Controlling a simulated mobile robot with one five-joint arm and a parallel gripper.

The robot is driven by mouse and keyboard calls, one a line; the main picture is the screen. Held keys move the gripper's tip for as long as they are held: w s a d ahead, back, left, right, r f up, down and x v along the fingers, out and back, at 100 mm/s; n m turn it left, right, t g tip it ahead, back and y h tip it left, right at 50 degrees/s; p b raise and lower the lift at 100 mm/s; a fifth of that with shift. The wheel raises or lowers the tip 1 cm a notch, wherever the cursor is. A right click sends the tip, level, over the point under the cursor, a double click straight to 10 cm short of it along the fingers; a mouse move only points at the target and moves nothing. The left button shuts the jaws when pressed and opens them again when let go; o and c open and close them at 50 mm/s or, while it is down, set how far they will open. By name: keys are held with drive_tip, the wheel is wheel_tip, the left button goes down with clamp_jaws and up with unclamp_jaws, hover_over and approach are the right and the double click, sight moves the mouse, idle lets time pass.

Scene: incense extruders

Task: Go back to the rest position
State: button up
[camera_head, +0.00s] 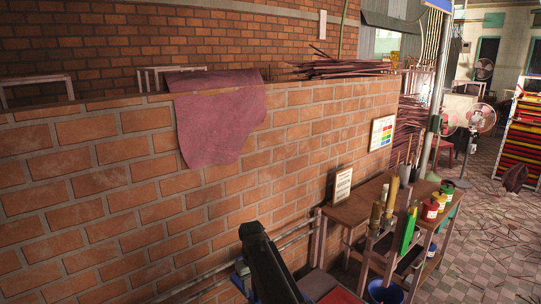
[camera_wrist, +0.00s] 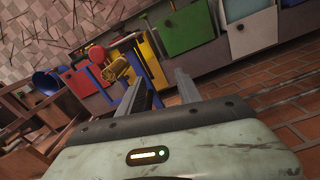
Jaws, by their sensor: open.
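My gripper (camera_wrist: 160,82) shows in the wrist view with its two fingers apart and nothing between them. The fingers point toward a row of coloured panels. My dark arm link (camera_head: 265,262) rises at the bottom of the head view, in front of the brick wall. The gripper itself cannot be made out in the head view. The task names no object.
A wooden bench (camera_head: 350,212) with bottles and cans stands right of my arm, against the brick wall (camera_head: 110,190). A blue bucket (camera_head: 385,292) is below it. The tiled floor (camera_head: 485,240) at right is mostly open. The wrist view shows a yellow panel (camera_wrist: 153,62) and a green panel (camera_wrist: 186,27).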

drive_tip(key=s+d+f+m+b, duration=0.2)
drive_tip(key=s+d+f+b, duration=0.1)
drive_tip(key=s+d, duration=0.5)
drive_tip(key=s+d+f+m+b, duration=0.3)
drive_tip(key=s+d, duration=0.6)
drive_tip(key=d, duration=0.6)
drive_tip(key=shift+m, duration=0.3)
drive_tip(key=shift+c, duration=0.5)
